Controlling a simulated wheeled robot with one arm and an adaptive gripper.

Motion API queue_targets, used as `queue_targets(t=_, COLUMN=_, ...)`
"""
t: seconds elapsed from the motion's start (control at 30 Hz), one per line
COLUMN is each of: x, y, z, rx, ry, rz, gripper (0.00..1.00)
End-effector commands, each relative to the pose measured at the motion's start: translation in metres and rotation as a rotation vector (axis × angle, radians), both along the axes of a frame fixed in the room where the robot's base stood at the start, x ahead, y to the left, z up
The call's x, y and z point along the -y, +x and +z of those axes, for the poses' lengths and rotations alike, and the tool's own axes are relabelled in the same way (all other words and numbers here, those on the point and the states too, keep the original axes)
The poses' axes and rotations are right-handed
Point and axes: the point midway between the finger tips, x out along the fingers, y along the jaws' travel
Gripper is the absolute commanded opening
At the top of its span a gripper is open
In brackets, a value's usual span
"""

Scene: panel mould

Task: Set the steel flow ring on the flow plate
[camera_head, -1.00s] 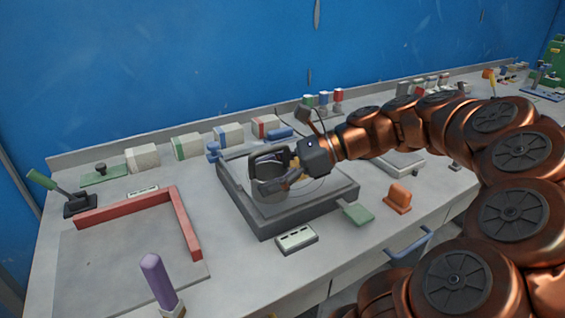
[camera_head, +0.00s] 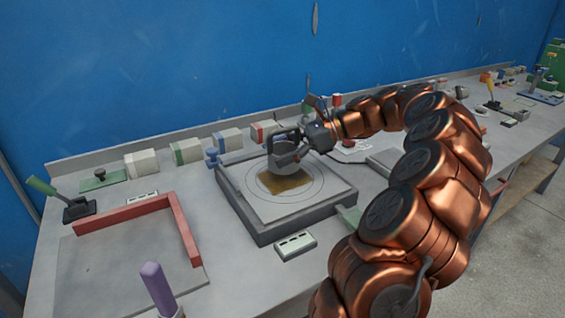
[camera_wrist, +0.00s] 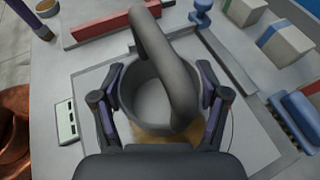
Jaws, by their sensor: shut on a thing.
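The steel flow ring (camera_head: 285,153) is a grey open ring with a tall arched handle. My gripper (camera_head: 291,155) is shut on it, and in the wrist view the fingers (camera_wrist: 160,97) flank the ring (camera_wrist: 127,100) on both sides. The flow plate (camera_head: 322,190) is a light grey square with circles marked on it, in a dark grey frame. The ring is over the plate's back part and appears raised. A brown patch (camera_head: 284,182) lies in the plate's middle, in front of the ring; part of it is hidden by the ring in the wrist view.
A red L-shaped edge (camera_head: 182,230) stands on the left. A purple-handled tool (camera_head: 157,288) is in front of it. Several coloured boxes (camera_head: 187,149) line the back.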

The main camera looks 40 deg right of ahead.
Motion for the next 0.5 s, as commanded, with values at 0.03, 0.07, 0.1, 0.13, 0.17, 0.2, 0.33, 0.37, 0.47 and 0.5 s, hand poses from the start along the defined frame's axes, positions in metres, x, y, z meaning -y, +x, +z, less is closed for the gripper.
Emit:
queue_targets(t=0.03, x=0.002, y=0.002, z=0.000, rx=0.000, ry=0.000, rz=-0.001, gripper=0.29)
queue_targets(t=0.07, x=0.002, y=0.002, z=0.000, rx=0.000, ry=0.000, rz=-0.001, gripper=0.29)
queue_targets(t=0.1, x=0.003, y=0.002, z=-0.001, rx=0.001, ry=0.000, rz=0.000, gripper=0.29)
queue_targets(t=0.13, x=0.003, y=0.002, z=-0.001, rx=0.000, ry=0.000, rz=0.000, gripper=0.29)
queue_targets(t=0.17, x=0.003, y=0.002, z=-0.003, rx=0.000, ry=0.000, rz=0.000, gripper=0.29)
queue_targets(t=0.2, x=0.002, y=0.002, z=-0.006, rx=-0.001, ry=0.001, rz=0.001, gripper=0.29)
queue_targets(t=0.33, x=0.001, y=0.001, z=-0.023, rx=-0.003, ry=0.003, rz=0.003, gripper=0.29)
queue_targets(t=0.37, x=0.001, y=0.001, z=-0.026, rx=-0.004, ry=0.003, rz=0.003, gripper=0.29)
queue_targets(t=0.47, x=0.001, y=0.001, z=-0.035, rx=-0.001, ry=0.002, rz=0.004, gripper=0.29)
queue_targets(t=0.5, x=0.001, y=0.002, z=-0.035, rx=-0.001, ry=0.001, rz=0.003, gripper=0.29)
